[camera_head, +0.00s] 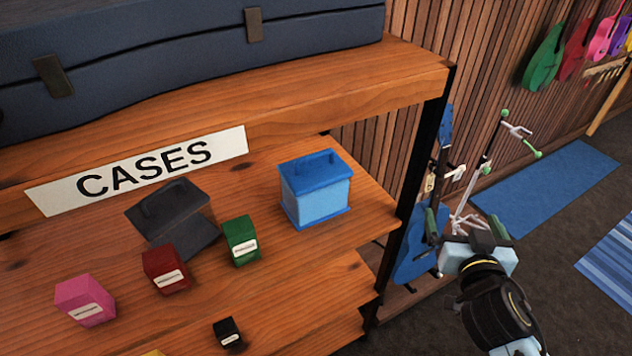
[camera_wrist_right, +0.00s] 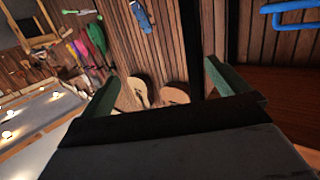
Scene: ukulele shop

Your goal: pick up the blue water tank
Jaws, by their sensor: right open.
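The blue water tank (camera_head: 317,197) is a box with a lighter blue front and a darker blue lid with a handle. It stands upright on the wooden shelf near its right end. My right gripper (camera_head: 466,222) is open and empty, to the right of the tank and apart from it, outside the shelf's black post. In the right wrist view the two green fingers of my right gripper (camera_wrist_right: 160,76) stand wide apart. A blue bar (camera_wrist_right: 292,12) at the upper right there looks like the tank's handle; the rest is cut off. My left gripper is not in view.
The shelf (camera_head: 262,165) also holds a dark grey holder (camera_head: 167,210) and green (camera_head: 241,240), red (camera_head: 166,270) and pink (camera_head: 84,300) boxes. An upper board with a CASES sign (camera_head: 140,170) overhangs. A black post (camera_head: 421,160) stands between tank and gripper.

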